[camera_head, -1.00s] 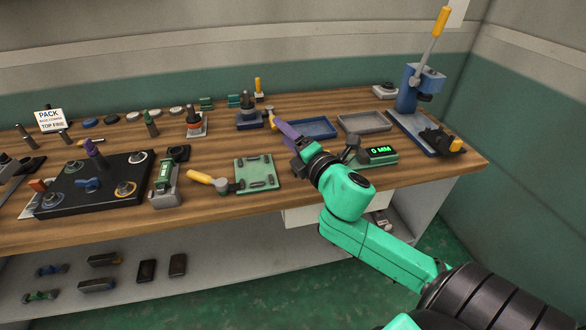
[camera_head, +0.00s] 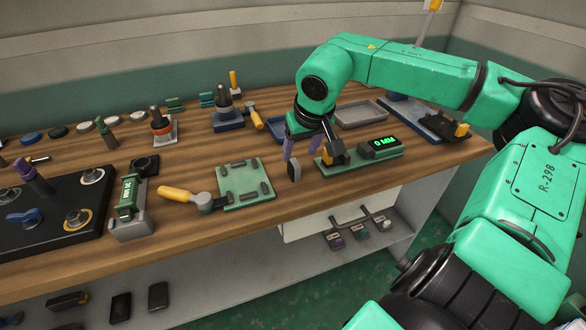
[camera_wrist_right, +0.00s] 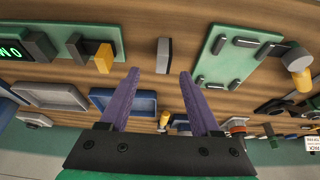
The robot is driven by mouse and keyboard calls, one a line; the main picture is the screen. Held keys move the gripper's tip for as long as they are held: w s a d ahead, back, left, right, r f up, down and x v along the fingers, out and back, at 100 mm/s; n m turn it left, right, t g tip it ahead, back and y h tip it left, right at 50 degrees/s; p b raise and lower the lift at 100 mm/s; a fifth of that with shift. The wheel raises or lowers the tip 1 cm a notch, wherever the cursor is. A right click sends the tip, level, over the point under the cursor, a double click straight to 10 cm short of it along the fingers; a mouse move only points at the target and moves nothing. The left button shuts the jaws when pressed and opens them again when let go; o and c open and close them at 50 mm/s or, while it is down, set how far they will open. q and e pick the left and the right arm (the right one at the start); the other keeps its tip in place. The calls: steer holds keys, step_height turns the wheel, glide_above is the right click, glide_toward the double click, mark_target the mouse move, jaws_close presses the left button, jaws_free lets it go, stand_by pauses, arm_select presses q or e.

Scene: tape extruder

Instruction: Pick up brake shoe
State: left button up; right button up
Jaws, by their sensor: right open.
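A small dark grey block (camera_head: 294,171), which looks like the brake shoe, stands upright on the wooden bench near its front edge. It also shows in the right wrist view (camera_wrist_right: 163,55), lined up with the gap between the fingers. My right gripper (camera_head: 308,152) points down above the bench, with its purple fingers apart. The fingers (camera_wrist_right: 160,73) are open and empty, and the block lies just beyond their tips in the wrist view. I cannot tell the exact gap to the block. My left gripper is not in view.
A green plate with dark bars (camera_head: 246,187) lies left of the block. A gauge with a green "0 MM" display (camera_head: 380,143) stands close on the right. A yellow-handled tool (camera_head: 178,194), a hammer (camera_head: 256,118) and blue (camera_head: 300,104) and grey trays (camera_head: 360,111) are around.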

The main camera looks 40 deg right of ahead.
mark_target(295, 164)
steer(key=x, duration=0.7)
steer(key=shift+w+a+f, duration=0.1)
steer(key=shift+a+f, duration=0.15)
steer(key=shift+f, duration=0.1)
steer(key=shift+r, duration=0.1)
jaws_close()
